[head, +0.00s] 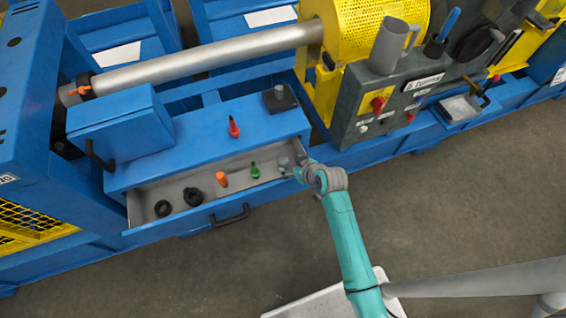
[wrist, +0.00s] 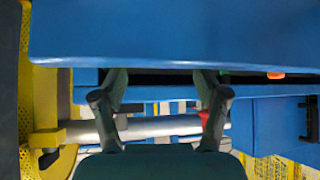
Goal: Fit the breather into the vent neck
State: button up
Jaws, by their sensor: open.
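My gripper (head: 298,168) is at the right end of the open drawer (head: 145,205) in the head view. In the wrist view my gripper (wrist: 161,84) has its two fingers spread, with nothing held between them. A small grey round part (head: 283,162) lies in the drawer beside the gripper; I cannot tell whether it is the breather. A dark square block with a short grey cylinder on top (head: 279,97) stands on the blue bench; I cannot tell whether it is the vent neck.
The drawer also holds an orange cylinder (head: 221,179), a green-topped part (head: 255,170) and black rings (head: 192,196). A red part (head: 234,127) stands on the blue bench top (head: 185,140). A grey control panel (head: 400,100) stands to the right. The floor in front is open.

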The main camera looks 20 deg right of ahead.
aim_at(283, 160)
jog(key=shift+w+x, duration=0.2)
jog(key=shift+x, duration=2.8)
jog(key=shift+d+r, duration=0.1)
jog(key=shift+r, duration=0.1)
jog(key=c, duration=1.3)
